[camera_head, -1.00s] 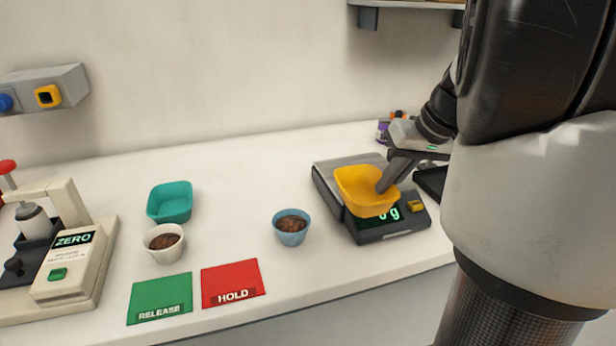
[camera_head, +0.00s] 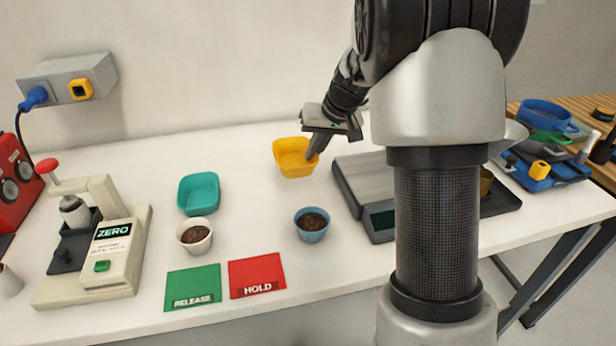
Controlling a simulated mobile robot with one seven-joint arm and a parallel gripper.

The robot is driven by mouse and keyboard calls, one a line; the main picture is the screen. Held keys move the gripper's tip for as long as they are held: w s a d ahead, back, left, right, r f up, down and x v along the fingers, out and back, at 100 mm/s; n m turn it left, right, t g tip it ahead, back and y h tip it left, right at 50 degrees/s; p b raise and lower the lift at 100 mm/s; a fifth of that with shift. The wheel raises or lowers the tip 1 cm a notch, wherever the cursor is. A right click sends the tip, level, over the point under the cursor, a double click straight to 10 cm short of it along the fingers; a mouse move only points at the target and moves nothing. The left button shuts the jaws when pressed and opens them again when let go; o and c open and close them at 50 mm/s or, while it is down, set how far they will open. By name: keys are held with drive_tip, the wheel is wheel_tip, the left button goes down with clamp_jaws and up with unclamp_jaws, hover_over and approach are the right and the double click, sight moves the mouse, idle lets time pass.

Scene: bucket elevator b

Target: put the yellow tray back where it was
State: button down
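The yellow tray (camera_head: 291,163) is left of the scale, near the back of the white table, and looks upright and empty. My gripper (camera_head: 313,152) reaches down to the tray's right rim and appears shut on it; the far finger is hidden. I cannot tell whether the tray touches the table or hangs just above it. The teal tray (camera_head: 198,193) stands to its left.
The scale (camera_head: 362,187) is bare where visible, partly behind my arm. A blue cup (camera_head: 311,229) and a white cup (camera_head: 194,239) hold brown contents. Green (camera_head: 193,285) and red (camera_head: 256,272) mats lie in front. The bench device (camera_head: 95,245) stands left.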

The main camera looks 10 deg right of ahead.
wheel_tip(320, 180, down, 7)
drive_tip(key=shift+f+b, duration=0.1)
drive_tip(key=shift+b, duration=0.5)
drive_tip(key=shift+f+b, duration=0.25)
drive_tip(key=shift+b, duration=0.05)
drive_tip(key=c, duration=2)
unclamp_jaws()
drive_tip(key=shift+r, duration=0.1)
